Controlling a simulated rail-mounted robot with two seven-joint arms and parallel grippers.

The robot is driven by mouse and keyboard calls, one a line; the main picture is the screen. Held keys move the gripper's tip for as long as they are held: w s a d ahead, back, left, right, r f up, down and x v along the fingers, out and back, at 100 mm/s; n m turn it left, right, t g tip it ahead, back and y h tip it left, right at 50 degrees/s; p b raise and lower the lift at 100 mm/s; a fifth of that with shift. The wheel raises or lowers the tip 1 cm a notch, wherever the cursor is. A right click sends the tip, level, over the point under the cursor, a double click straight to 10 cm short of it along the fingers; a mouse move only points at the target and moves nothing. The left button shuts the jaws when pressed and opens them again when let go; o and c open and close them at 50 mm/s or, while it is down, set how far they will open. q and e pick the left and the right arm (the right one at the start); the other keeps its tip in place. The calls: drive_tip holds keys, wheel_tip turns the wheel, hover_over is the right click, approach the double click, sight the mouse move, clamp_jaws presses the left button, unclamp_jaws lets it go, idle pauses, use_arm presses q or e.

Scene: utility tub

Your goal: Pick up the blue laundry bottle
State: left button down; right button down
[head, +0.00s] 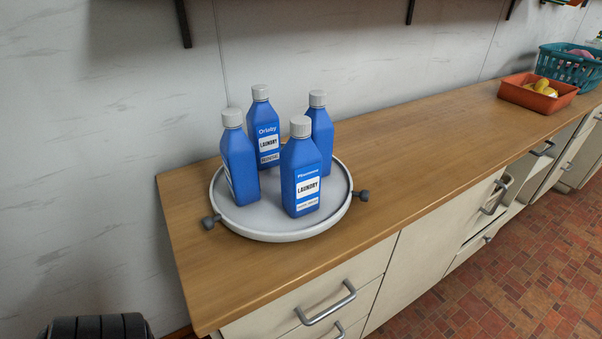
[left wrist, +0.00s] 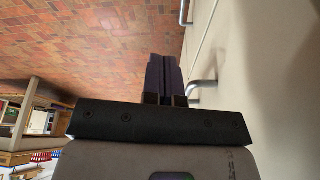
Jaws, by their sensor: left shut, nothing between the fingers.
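Several blue laundry bottles with white caps stand upright on a round white tray (head: 222,213) on the wooden counter. The front bottle (head: 301,172) has a label reading LAUNDRY. One bottle (head: 239,162) is at the left, one (head: 266,128) at the back with a LAUNDRY label, and one (head: 320,128) at the back right, partly hidden by the front bottle. My left gripper (left wrist: 165,62) shows in the left wrist view, shut and empty, over the floor beside the cabinet fronts, away from the bottles. My right gripper is in neither view.
The wooden counter (head: 420,145) is clear right of the tray. Farther right stand an orange bin (head: 535,97) with yellow items and a teal basket (head: 565,65). A wall (head: 110,100) rises behind; drawers with handles (head: 328,306) are below. The tray has dark side knobs.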

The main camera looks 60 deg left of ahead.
use_arm(q)
drive_tip(key=c, duration=1.3)
unclamp_jaws()
drive_tip(key=shift+a, duration=0.2)
drive_tip(key=o, duration=0.6)
drive_tip(key=shift+c, duration=0.2)
drive_tip(key=shift+o, duration=0.3)
drive_tip(key=shift+d, duration=0.1)
drive_tip(key=shift+r, duration=0.1)
